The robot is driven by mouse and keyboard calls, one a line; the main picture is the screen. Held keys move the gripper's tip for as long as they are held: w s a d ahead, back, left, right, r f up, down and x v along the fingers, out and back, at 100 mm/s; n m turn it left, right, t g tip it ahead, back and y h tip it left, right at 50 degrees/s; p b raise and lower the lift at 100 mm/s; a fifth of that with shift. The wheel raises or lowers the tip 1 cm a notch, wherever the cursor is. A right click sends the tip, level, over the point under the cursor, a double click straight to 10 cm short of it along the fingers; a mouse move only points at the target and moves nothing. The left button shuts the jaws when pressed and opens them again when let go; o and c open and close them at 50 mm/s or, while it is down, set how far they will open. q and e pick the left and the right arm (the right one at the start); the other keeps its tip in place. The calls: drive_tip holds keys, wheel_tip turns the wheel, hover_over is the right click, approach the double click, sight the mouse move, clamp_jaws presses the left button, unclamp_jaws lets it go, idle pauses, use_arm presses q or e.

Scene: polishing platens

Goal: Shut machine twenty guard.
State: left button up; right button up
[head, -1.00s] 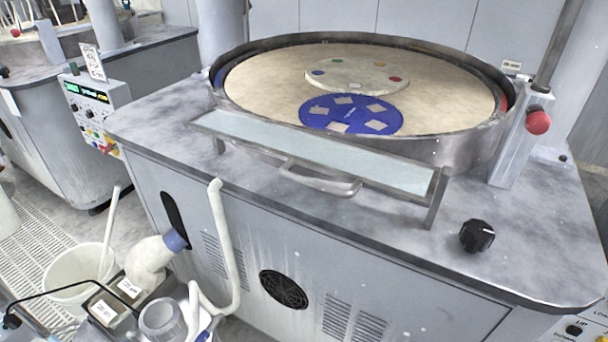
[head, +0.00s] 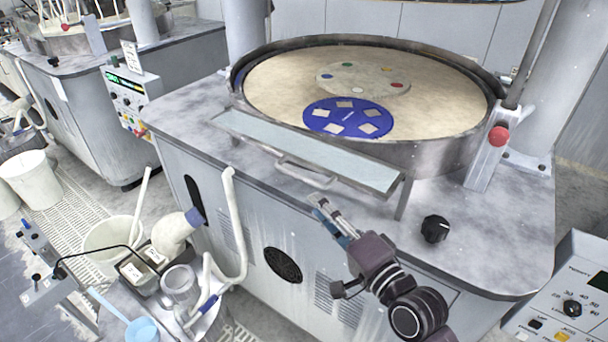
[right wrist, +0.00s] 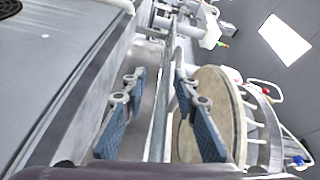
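The guard (head: 350,163) is a long pale clear panel in a metal frame, lying tilted outward along the front of the round platen machine. Its bar handle (head: 308,176) sticks out from its front edge. My right gripper (head: 322,206) is just in front of and below the right end of the handle. In the right wrist view my right gripper (right wrist: 158,90) has its two blue-padded fingers apart. A long thin strip, seemingly the guard edge-on, runs between them in the picture; I cannot tell whether they touch it. My left gripper is not in view.
The platen (head: 440,98) holds a blue disc (head: 348,117) and a pale disc. A black knob (head: 435,229) stands on the worktop right of the guard. A red knob (head: 498,136) is on the right post. Buckets, a hose and a control box (head: 575,300) stand around the machine.

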sight(300, 177)
drive_tip(key=shift+m+t+y, duration=0.3)
drive_tip(key=shift+y, duration=0.1)
drive_tip(key=w+a+r, duration=0.1)
drive_tip(key=w, duration=0.1)
drive_tip(key=w+a+r+p, duration=0.1)
drive_tip(key=w+a, duration=0.1)
drive_tip(key=w+a+r+p, duration=0.1)
drive_tip(key=w, duration=0.1)
drive_tip(key=shift+w+a+r, duration=0.15)
drive_tip(key=shift+w+a, duration=0.15)
drive_tip(key=shift+w, duration=0.05)
clamp_jaws()
